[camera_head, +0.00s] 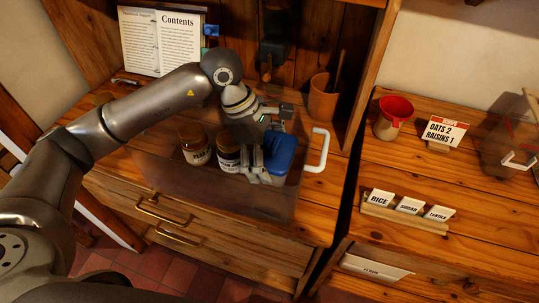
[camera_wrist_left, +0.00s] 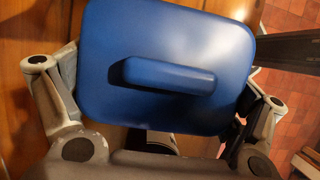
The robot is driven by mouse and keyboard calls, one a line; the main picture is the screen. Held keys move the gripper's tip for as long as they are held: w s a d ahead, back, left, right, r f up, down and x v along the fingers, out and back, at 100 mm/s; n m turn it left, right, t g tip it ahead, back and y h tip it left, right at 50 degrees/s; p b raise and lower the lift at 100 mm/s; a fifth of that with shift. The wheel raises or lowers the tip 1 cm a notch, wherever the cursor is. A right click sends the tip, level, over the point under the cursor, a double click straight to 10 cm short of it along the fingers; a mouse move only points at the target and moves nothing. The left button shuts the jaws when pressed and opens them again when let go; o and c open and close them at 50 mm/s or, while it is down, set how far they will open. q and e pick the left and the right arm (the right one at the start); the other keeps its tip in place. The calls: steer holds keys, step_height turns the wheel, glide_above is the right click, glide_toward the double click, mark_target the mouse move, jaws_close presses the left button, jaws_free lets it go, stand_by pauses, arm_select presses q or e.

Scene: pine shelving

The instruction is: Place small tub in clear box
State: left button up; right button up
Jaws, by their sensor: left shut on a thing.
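The small tub (camera_head: 281,158), pale with a blue lid, is upright at the right end of the clear box (camera_head: 215,198) in the head view. Its lid (camera_wrist_left: 165,78) fills much of the left wrist view. My left gripper (camera_head: 268,150) is shut on the tub, with a finger on each side in the wrist view. The tub appears within the box's walls, near the white handle (camera_head: 319,150). Whether its base touches the box floor is hidden. My right gripper is not in view.
Two dark-lidded jars, a left jar (camera_head: 196,149) and a right jar (camera_head: 228,152), stand in the box beside the tub. A brown pot (camera_head: 323,97) stands behind. An open book (camera_head: 161,40) is at the back left. A red funnel (camera_head: 396,108) and label cards (camera_head: 409,206) are on the right counter.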

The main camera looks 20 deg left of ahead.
arm_select(q)
steer(key=shift+s+f+b, duration=0.1)
steer(key=shift+f+b, duration=0.35)
steer(key=shift+s, duration=0.1)
steer(key=o, duration=0.6)
steer(key=shift+o, duration=0.2)
steer(key=shift+s+d+f, duration=0.1)
